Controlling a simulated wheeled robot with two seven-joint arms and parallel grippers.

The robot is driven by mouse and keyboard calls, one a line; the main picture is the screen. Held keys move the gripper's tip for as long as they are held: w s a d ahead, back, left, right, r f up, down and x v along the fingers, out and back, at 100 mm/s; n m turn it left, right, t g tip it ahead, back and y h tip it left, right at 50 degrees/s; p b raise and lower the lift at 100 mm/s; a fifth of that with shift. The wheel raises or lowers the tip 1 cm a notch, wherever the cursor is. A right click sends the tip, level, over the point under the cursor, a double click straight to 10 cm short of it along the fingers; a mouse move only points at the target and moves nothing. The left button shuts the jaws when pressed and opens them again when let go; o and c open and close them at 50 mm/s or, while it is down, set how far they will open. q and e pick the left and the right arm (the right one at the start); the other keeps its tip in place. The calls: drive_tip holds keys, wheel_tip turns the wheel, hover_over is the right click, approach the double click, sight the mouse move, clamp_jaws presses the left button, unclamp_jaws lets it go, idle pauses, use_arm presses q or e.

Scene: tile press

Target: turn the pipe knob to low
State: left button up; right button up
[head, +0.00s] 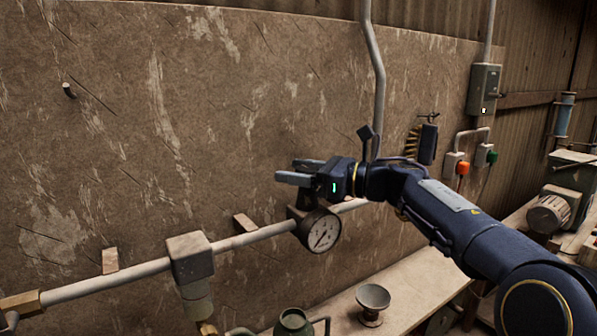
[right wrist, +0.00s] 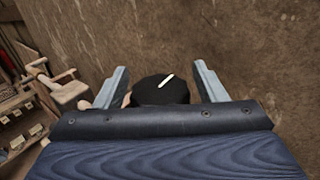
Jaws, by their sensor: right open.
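The pipe knob (right wrist: 160,92) shows in the right wrist view as a black round cap with a white pointer line slanting up to the right. My right gripper (right wrist: 163,72) is open, with one finger on each side of the knob in that view; I cannot tell whether they touch it. In the head view my right gripper (head: 298,170) is in front of the wall, above the pipe (head: 110,278). A dark part just below it may be the knob, mostly hidden. My left gripper is not in view.
A round pressure gauge (head: 320,230) sits on the pipe close below my right gripper. A grey pipe box (head: 190,256) is to the left. A bench (head: 415,283) holds a small bowl (head: 372,300) and a green can (head: 293,323). A vertical conduit (head: 378,80) runs behind my arm.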

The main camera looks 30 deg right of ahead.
drive_tip(key=b+v, duration=0.1)
drive_tip(key=v, duration=0.5)
drive_tip(key=shift+s+d+b, duration=0.25)
drive_tip(key=shift+d+b, duration=0.05)
drive_tip(key=shift+b, duration=0.1)
drive_tip(key=shift+s+d, duration=0.3)
drive_tip(key=shift+s, duration=0.15)
